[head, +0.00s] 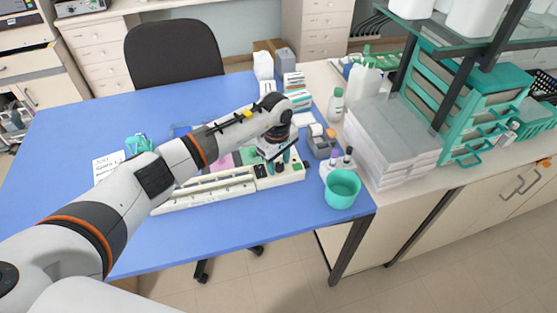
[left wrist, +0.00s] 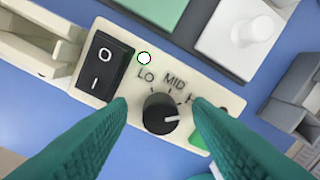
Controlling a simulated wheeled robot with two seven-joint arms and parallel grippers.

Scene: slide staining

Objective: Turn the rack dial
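The rack (head: 205,193) is a long cream unit on the blue table, its control panel at the right end. In the left wrist view the dial (left wrist: 160,113) is a round black knob with a white pointer line aimed right, on the side of a mostly hidden label starting with H. LO and MID are printed above it. My left gripper (left wrist: 158,103) is open, its green fingers on either side of the dial with a visible gap to it. In the head view my left gripper (head: 276,160) is over the panel and hides most of it. My right gripper is not in view.
A black rocker switch (left wrist: 100,66) sits left of the dial. A green part (left wrist: 208,142) is partly behind the right finger. A teal cup (head: 342,190) and a grey holder (head: 321,145) stand right of the rack.

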